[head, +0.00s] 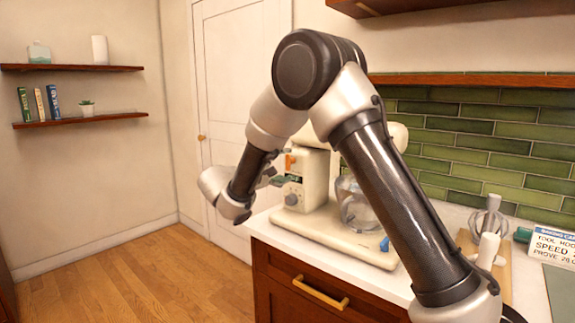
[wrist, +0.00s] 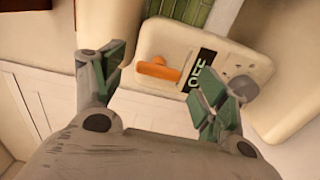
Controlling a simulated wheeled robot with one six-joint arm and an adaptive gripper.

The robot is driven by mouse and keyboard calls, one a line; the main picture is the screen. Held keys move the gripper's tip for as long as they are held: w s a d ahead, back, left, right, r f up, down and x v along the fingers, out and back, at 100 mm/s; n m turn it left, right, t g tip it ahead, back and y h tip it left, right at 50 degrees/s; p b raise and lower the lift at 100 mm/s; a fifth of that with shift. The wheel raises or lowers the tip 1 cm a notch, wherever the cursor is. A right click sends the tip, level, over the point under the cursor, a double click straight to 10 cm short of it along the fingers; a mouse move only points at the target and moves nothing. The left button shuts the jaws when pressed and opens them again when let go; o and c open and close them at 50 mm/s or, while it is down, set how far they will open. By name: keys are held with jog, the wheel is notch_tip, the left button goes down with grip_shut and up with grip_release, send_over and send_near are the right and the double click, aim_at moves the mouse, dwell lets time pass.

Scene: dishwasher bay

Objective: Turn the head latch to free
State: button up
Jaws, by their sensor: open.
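A cream stand mixer (head: 310,190) stands on the white counter, partly hidden by my arm. The orange head latch (wrist: 158,69) is a small lever on its cream housing, lying nearly level in the wrist view; its orange also shows small in the head view (head: 289,161). No contact with the latch shows; I cannot tell the depth gap.
A clear bowl (head: 356,205) sits on the mixer's base behind my arm. A grey knob (head: 291,198) is on the mixer's side. A whisk (head: 489,222) and a recipe card (head: 550,243) are at the right. Floor (head: 130,285) at the left is clear.

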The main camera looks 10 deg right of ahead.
jog(key=v, duration=0.8)
jog(key=shift+s+a, duration=0.2)
